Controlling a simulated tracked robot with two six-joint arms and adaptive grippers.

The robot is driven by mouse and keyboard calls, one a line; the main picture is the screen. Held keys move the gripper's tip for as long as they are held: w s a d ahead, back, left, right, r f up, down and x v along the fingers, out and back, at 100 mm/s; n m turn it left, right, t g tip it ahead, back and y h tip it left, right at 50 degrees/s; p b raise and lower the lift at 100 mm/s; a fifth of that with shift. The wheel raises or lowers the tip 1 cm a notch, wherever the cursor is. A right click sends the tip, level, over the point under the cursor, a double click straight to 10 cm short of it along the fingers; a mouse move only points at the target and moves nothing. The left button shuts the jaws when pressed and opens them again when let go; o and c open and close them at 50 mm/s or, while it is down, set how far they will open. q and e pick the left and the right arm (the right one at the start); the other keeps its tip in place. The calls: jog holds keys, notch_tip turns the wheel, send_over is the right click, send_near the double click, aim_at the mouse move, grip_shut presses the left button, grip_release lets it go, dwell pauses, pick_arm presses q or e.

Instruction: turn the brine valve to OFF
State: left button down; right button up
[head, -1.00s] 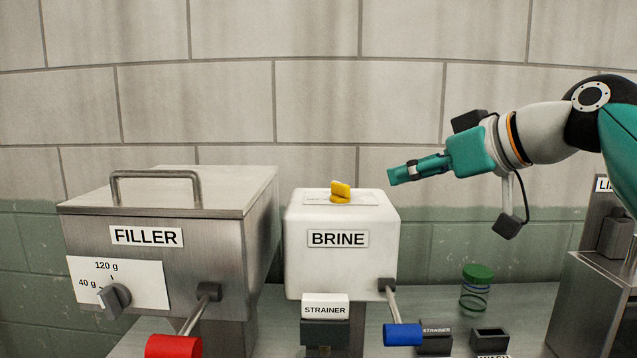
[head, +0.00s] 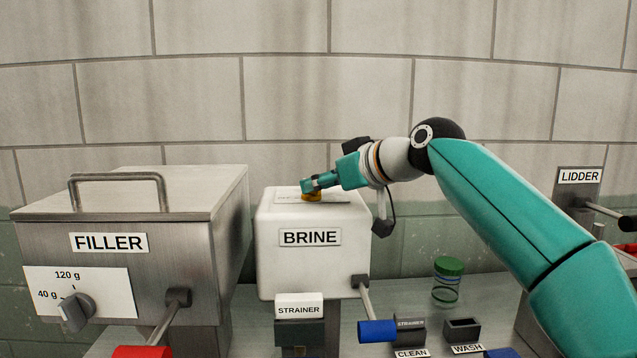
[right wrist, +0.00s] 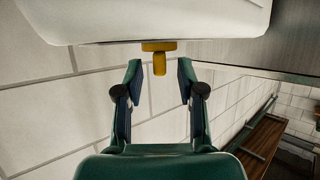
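The brine valve is a small yellow handle (head: 312,197) on top of the white BRINE box (head: 275,255). My right gripper (head: 308,186) is at the valve in the head view and hides part of it. In the right wrist view, the gripper (right wrist: 160,72) is open, with one fingertip on each side of the yellow handle (right wrist: 159,62). Gaps show between the handle and both fingers. The markings on the plate (head: 345,197) under the valve are too small and covered to read. My left gripper is not in view.
The steel FILLER box (head: 180,240) stands left of the BRINE box. A blue-ended lever (head: 376,331) sticks out at the BRINE box's front right. A green-lidded jar (head: 448,280) and dark CLEAN and WASH holders (head: 462,328) stand to the right. A LIDDER sign (head: 579,176) is farther right.

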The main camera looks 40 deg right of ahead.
jog(key=shift+x, duration=0.95)
